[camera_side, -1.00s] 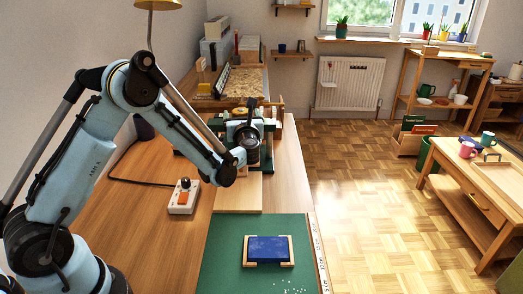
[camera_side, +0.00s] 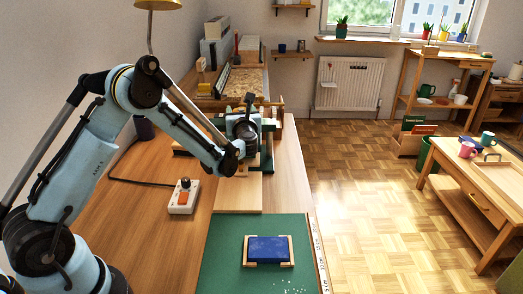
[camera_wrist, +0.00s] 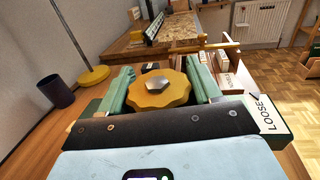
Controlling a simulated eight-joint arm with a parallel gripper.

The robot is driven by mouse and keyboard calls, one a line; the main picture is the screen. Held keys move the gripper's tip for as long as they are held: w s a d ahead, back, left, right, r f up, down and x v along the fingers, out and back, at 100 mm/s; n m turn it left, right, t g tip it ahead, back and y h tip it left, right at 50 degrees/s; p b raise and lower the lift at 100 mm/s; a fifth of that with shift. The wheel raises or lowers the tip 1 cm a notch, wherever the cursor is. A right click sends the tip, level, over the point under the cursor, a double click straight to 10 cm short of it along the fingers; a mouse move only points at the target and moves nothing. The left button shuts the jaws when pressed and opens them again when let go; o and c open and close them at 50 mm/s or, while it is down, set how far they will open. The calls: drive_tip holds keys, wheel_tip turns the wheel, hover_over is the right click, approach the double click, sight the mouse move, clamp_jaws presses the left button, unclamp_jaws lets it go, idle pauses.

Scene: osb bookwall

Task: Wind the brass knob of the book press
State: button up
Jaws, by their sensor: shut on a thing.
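The brass knob (camera_wrist: 172,97) is scalloped with a grey hexagonal centre. In the wrist view it sits between the pale green fingers of my gripper (camera_wrist: 160,80), one on each side. My gripper is shut on the knob. In the side view my gripper (camera_side: 243,130) is at the book press (camera_side: 268,146), whose green frame shows behind and to the right of it. The knob is hidden there by my wrist. A white label reading "LOOSE" (camera_wrist: 265,113) shows at the right in the wrist view.
A switch box (camera_side: 183,197) with an orange button stands left of the press. A blue book (camera_side: 268,248) lies in a wooden cradle on the green mat (camera_side: 225,238), nearer the camera. A dark cup (camera_wrist: 56,91) and brass lamp base (camera_wrist: 88,77) stand left.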

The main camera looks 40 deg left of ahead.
drive_tip(key=shift+w+d+m+t+h, duration=0.1)
drive_tip(key=shift+m+t+h, duration=0.65)
drive_tip(key=shift+t+h, duration=0.1)
drive_tip(key=shift+w+d+m+t+h, duration=0.1)
drive_tip(key=shift+m+t+h, duration=0.65)
drive_tip(key=shift+t, duration=0.1)
drive_tip(key=o, duration=1)
drive_tip(key=shift+c, duration=0.2)
drive_tip(key=shift+v, duration=3.75)
